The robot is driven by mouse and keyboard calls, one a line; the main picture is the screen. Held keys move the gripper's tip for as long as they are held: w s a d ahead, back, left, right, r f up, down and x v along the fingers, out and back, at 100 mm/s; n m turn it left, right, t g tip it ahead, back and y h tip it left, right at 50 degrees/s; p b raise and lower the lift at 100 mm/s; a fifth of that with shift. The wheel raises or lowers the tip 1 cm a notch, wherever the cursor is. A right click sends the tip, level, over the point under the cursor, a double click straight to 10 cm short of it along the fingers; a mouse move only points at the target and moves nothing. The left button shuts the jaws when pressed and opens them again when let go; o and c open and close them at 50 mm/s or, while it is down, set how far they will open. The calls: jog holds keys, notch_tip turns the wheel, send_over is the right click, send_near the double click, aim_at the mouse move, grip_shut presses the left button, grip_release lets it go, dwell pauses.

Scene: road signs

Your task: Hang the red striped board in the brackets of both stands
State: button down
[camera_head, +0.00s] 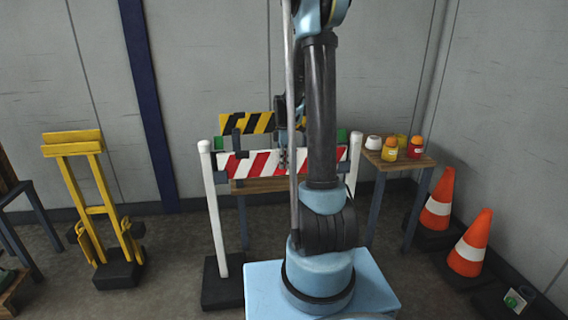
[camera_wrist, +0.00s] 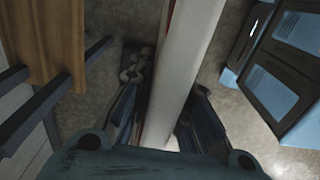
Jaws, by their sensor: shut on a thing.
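The red striped board (camera_head: 240,165) is level between two white stands in the head view, behind my arm. Its left end is close to the left stand (camera_head: 213,215); its right end is close to the right stand (camera_head: 354,160), mostly hidden by my arm. I cannot tell whether either end sits in a bracket. In the wrist view, the board's pale edge (camera_wrist: 185,70) runs between the fingers of my gripper (camera_wrist: 168,105), which is shut on it. The gripper is largely hidden behind my arm in the head view.
A wooden table (camera_head: 408,160) behind the stands bears several jars and bottles (camera_head: 390,150). A yellow-black striped board (camera_head: 247,123) stands behind the red one. A yellow trolley (camera_head: 98,210) is at left. Two orange cones (camera_head: 470,245) are at right. Floor between trolley and left stand is clear.

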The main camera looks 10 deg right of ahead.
jog(key=c, duration=1.4)
grip_release()
notch_tip(320, 180, up, 11)
jog(key=shift+r, duration=0.45)
jog(key=s+r+m, duration=0.2)
jog(key=s+m, duration=0.3)
jog(key=s, duration=0.6)
jog(key=s+f+m, duration=0.3)
jog(key=s+m, duration=0.1)
jog(key=s, duration=0.4)
jog(key=s+f+m+t, duration=0.1)
jog(key=s+f+m, duration=0.2)
jog(key=s, duration=0.5)
jog(key=s+f+m+t, duration=0.1)
jog(key=s+f+m, duration=0.3)
jog(key=s, duration=0.3)
jog(key=shift+s+f+m, duration=0.1)
jog(key=shift+s+m, duration=0.3)
jog(key=shift+m, duration=0.5)
